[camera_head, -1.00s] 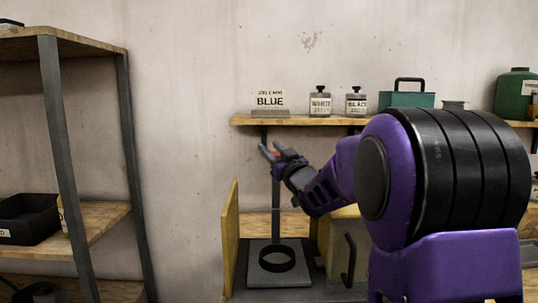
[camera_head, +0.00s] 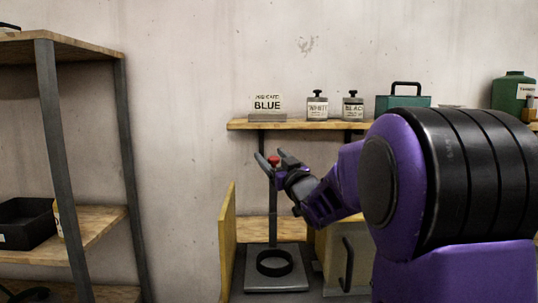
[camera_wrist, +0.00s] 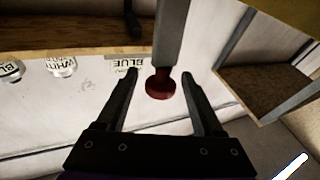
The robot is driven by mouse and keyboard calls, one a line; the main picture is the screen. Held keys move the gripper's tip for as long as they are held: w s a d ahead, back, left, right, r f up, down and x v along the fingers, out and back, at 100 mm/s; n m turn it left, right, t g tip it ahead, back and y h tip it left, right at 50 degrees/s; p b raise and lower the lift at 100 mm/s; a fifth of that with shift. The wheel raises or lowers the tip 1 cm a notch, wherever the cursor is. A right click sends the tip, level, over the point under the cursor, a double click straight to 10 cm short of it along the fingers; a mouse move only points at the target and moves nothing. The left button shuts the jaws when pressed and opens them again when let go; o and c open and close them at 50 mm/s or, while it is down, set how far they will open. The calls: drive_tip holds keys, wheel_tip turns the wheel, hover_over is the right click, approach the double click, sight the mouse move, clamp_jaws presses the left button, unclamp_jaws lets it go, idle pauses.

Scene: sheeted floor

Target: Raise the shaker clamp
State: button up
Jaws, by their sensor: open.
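The shaker clamp stand has a flat grey base (camera_head: 254,284) with a black ring (camera_head: 274,263) on it and an upright grey post (camera_head: 273,215). A red knob (camera_head: 273,160) sits at the top of the post. My gripper (camera_head: 271,156) is at the height of the knob, with its fingers spread on either side. In the wrist view my gripper (camera_wrist: 159,75) is open, and the red knob (camera_wrist: 159,88) and post (camera_wrist: 171,35) show between the fingers, with a gap on both sides. I see no finger touching the knob.
A yellow wooden panel (camera_head: 228,240) stands left of the base, and a cabinet with a dark handle (camera_head: 347,264) stands right. A wall shelf (camera_head: 300,125) behind holds a BLUE sign (camera_head: 267,104), two labelled bottles and a teal box (camera_head: 403,103). A metal rack (camera_head: 66,170) is at left.

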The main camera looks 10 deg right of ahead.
drive_tip(key=v, duration=0.5)
drive_tip(key=shift+s+d, duration=0.1)
drive_tip(key=shift+s, duration=0.2)
